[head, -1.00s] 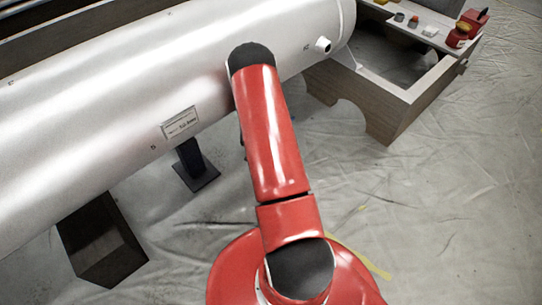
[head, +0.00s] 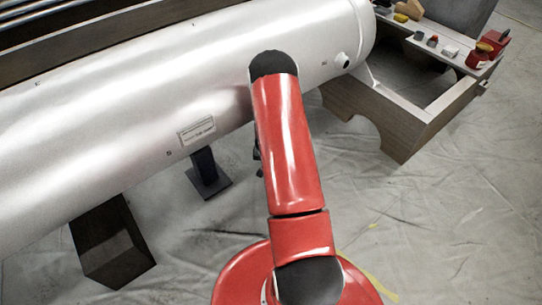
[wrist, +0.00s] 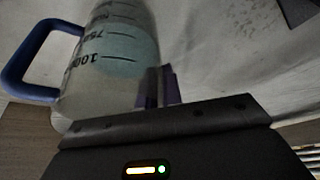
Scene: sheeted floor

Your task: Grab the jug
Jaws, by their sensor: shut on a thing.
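The jug (wrist: 110,65) is clear, with dark volume marks and a blue handle (wrist: 35,60) on its left side. It fills the left half of the wrist view and looks tilted, its marks reading at a slant. My gripper (wrist: 160,88) has its dark fingers close together at the jug's right edge, shut on the jug's wall. The exact contact is dim and partly hidden. In the head view the jug cannot be seen, and my gripper is hidden behind my red arm and the big cylinder.
A large silver cylinder (head: 110,110) lies across the head view, with a dark stand (head: 205,175) and a dark block (head: 112,245) beneath. A wooden frame (head: 405,140) with small items and a red container (head: 478,58) stands at right. The sheeted floor (head: 440,220) is clear at lower right.

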